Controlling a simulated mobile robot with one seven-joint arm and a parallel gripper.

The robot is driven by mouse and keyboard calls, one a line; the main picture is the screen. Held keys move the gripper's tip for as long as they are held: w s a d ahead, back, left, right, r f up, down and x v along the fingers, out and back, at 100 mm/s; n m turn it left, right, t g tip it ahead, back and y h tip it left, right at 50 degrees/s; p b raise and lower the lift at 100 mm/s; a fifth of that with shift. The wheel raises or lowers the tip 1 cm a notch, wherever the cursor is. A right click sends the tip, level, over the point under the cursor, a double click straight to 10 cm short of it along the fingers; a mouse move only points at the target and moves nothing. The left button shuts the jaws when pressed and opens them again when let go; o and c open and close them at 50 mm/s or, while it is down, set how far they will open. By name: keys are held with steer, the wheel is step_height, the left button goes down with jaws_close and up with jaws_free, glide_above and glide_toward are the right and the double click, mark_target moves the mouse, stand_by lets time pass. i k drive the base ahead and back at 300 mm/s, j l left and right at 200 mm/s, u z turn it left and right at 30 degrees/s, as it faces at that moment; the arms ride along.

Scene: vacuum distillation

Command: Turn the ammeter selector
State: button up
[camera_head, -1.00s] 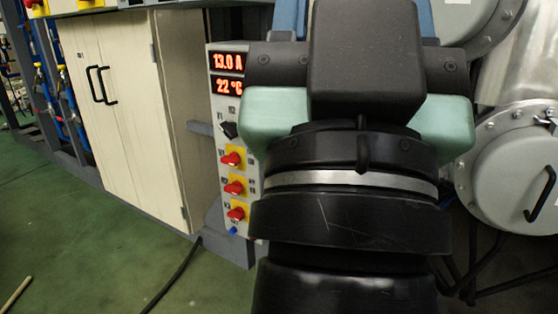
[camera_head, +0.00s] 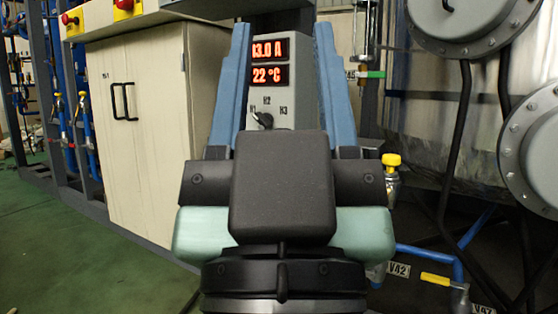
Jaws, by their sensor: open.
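The ammeter selector is a small black knob (camera_head: 263,120) on the front of a grey control box (camera_head: 290,108), with labels H1, H2 and H3 around it. Above it, two red displays (camera_head: 268,62) read about 13.0 A and 22 °C, with the upper one's left end partly hidden. My gripper (camera_head: 281,40) points toward the box. Its two blue fingers stand apart, one on each side of the box face in the picture, with nothing between them that I can see held. The knob shows between the fingers, just above my wrist. The lower part of the box is hidden behind my gripper.
A cream cabinet (camera_head: 140,130) stands to the left, with red buttons (camera_head: 123,4) above it. Pipes and a yellow-capped valve (camera_head: 391,160) are to the right, before large grey flanged vessels (camera_head: 470,22). Green floor (camera_head: 60,250) is open at lower left.

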mark_target(266, 120)
steer(key=j+z, duration=0.5)
steer(key=j, duration=0.8)
steer(key=k, duration=0.05)
